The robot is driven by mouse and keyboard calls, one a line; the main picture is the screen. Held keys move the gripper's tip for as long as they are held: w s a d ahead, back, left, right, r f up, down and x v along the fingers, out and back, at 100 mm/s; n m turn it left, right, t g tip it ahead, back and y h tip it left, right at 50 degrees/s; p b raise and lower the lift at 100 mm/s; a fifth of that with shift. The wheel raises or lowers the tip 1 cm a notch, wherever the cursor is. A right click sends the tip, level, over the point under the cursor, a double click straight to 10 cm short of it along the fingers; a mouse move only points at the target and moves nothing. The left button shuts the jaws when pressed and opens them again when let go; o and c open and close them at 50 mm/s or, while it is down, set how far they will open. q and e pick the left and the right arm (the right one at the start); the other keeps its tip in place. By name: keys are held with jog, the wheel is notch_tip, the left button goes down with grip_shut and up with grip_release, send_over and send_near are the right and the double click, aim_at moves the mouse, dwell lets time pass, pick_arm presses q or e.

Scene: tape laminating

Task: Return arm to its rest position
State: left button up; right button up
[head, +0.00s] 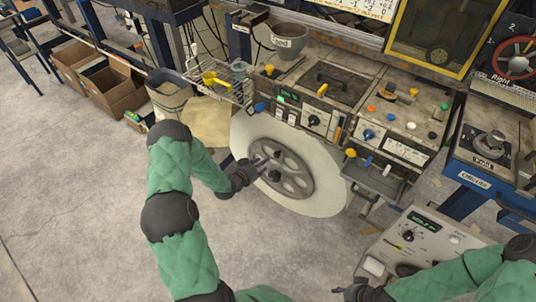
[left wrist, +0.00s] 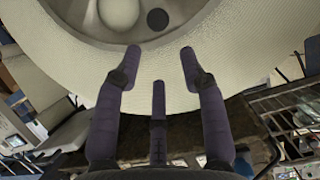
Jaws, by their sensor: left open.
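My left arm in green padding reaches in from the bottom of the head view. Its gripper (head: 253,168) is in front of the grey hub (head: 284,172) of a large white tape roll (head: 325,185) mounted on the machine. In the left wrist view the gripper (left wrist: 160,65) has its dark fingers spread, with nothing between them. The white roll (left wrist: 240,40) fills the space ahead of the fingers. I cannot tell whether a fingertip touches it. My right gripper (head: 362,291) is low at the bottom edge, small and partly cut off; its jaws are unclear.
The machine panel (head: 318,122) with coloured knobs is above the roll. A grey control box (head: 425,240) stands at the lower right. A wire basket (head: 237,82), a bin (head: 170,100) and cardboard boxes (head: 115,98) are at the upper left. The concrete floor at left is open.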

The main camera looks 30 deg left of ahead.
pick_arm(q)
jog(key=s+d+f+n+g+h, duration=0.1)
jog(key=s+d+f+g, duration=0.3)
jog(key=d, duration=0.5)
jog(key=s+d+f+n+g+h, duration=0.15)
jog(key=s+d+f, duration=0.3)
jog(key=d, duration=0.45)
jog(key=s+d+g, duration=0.4)
jog(key=s+d, duration=0.1)
jog(key=s, duration=0.4)
jog(key=s+d+g, duration=0.3)
jog(key=s+d, duration=0.3)
jog(key=s, duration=0.4)
jog(key=shift+d+f+n+g, duration=0.15)
jog(key=shift+f+n+g, duration=0.05)
jog(key=shift+n+g, duration=0.2)
